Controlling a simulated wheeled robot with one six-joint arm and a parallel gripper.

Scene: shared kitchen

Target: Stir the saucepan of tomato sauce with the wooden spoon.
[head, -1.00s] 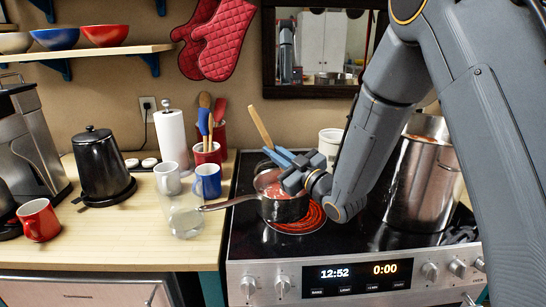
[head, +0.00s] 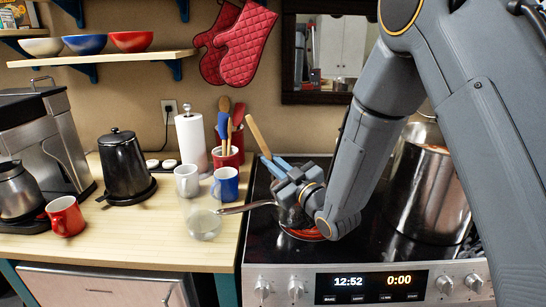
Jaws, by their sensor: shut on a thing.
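The wooden spoon (head: 257,137) tilts up to the left out of my gripper (head: 273,165). My gripper is shut on its handle, just above the saucepan (head: 285,214). The steel saucepan sits on the front left burner, with its long handle (head: 246,207) pointing left over the counter edge. My gripper and wrist cover most of the pan, so the tomato sauce and the spoon's lower end are hidden. I cannot tell how deep the spoon reaches.
A glowing red burner ring (head: 303,234) shows under the pan. A tall steel pot (head: 432,190) stands right on the stove (head: 262,240). A clear glass (head: 204,222) is close to the pan handle. Blue (head: 226,184) and white (head: 187,180) mugs stand behind it.

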